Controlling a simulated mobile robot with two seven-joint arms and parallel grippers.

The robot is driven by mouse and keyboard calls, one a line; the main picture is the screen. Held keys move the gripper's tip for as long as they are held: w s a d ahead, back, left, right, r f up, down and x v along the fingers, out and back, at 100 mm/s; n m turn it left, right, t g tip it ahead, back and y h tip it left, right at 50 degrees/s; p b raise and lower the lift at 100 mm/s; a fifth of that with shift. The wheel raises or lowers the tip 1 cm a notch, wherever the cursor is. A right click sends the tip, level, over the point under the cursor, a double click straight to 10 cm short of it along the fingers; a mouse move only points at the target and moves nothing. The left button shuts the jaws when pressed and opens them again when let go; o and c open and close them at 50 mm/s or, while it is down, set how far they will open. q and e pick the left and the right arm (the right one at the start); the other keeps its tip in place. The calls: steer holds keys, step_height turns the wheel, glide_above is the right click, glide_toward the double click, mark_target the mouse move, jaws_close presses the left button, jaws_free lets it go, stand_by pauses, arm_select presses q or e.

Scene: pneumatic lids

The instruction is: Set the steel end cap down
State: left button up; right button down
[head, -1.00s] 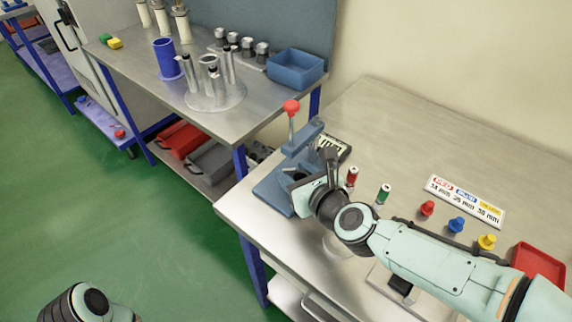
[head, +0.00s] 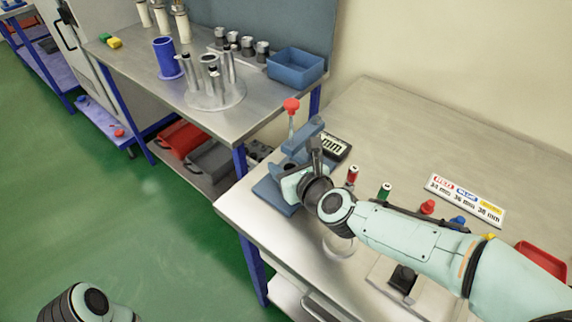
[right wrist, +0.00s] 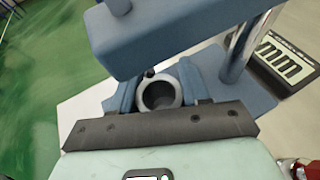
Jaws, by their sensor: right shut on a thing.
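My right gripper (head: 296,184) is at the blue bench press (head: 272,194) on the near table. In the right wrist view its fingers (right wrist: 157,86) are shut on a grey, round, hollow piece (right wrist: 160,93), which looks like the steel end cap. The cap's open bore faces the camera. The press's blue upper arm (right wrist: 165,35) stands just beyond the fingers. I cannot tell whether the cap touches the press base. In the head view the cap is hidden by my gripper and the press. My left gripper is out of view.
A millimetre display (head: 335,147) stands behind the press. A red plug gauge (head: 352,175) and a green one (head: 386,191) stand close to my right arm. A size label (head: 467,200) and a red tray (head: 541,262) lie to the right. The table's back is clear.

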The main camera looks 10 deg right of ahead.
steer(key=c, duration=0.5)
jaws_free()
steer(key=shift+c, duration=0.2)
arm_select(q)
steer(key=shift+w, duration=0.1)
arm_select(e)
steer(key=shift+r, duration=0.3)
steer(key=p+v, duration=0.2)
steer(key=v, duration=0.9)
steer(key=shift+d+f, duration=0.1)
steer(key=shift+s+d, duration=0.1)
steer(key=shift+s, duration=0.4)
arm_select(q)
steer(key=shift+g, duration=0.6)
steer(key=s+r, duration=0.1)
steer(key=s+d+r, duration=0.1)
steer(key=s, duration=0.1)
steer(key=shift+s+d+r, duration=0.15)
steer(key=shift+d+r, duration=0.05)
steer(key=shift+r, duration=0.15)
